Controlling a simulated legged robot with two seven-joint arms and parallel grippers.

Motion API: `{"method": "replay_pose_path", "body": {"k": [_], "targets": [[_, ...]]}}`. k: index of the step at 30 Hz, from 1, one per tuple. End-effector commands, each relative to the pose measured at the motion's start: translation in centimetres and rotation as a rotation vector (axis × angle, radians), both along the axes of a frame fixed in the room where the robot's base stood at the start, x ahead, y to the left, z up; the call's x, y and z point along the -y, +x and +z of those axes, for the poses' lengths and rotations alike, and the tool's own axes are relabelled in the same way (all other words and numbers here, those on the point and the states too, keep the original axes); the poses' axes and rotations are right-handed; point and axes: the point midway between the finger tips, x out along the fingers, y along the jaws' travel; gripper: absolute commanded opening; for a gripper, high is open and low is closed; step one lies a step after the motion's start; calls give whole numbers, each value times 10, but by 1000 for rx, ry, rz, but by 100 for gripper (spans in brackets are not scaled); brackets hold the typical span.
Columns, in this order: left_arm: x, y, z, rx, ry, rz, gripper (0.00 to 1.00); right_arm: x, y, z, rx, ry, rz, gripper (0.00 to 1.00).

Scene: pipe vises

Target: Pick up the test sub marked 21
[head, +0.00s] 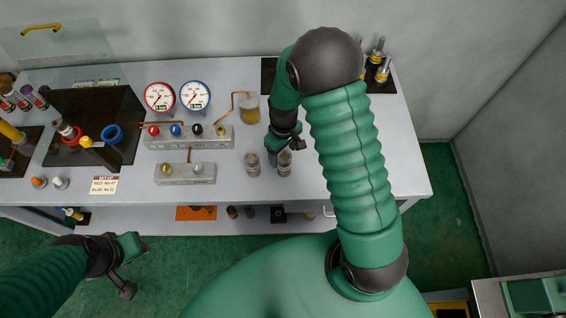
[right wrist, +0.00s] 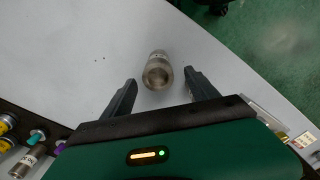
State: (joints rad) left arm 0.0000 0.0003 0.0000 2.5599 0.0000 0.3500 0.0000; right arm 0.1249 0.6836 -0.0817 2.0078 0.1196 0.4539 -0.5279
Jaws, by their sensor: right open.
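Two short grey metal cylinders stand near each other at the bench's front middle in the head view, a left one (head: 252,163) and a right one (head: 285,164). Their marks are too small to read. My right gripper (head: 284,146) is just above the right one, partly hiding it. My left gripper (head: 131,267) hangs in front of the bench at lower left, fingers apart and empty.
A small sign (head: 104,186) sits at the front edge. Yellow-banded cylinders (head: 383,70) stand at back right. The bench's right end (head: 402,150) is clear.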

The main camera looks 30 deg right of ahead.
Motion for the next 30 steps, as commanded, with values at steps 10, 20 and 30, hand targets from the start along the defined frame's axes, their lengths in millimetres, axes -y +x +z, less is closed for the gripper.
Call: {"method": "replay_pose_path", "body": {"k": [10,20,30], "targets": [[0,0,9,0,0,0,36,0,0,-31,1,-1,1,68],[0,0,9,0,0,0,36,0,0,-31,0,0,0,34],[0,0,9,0,0,0,36,1,0,-31,-1,-1,0,0]]}}
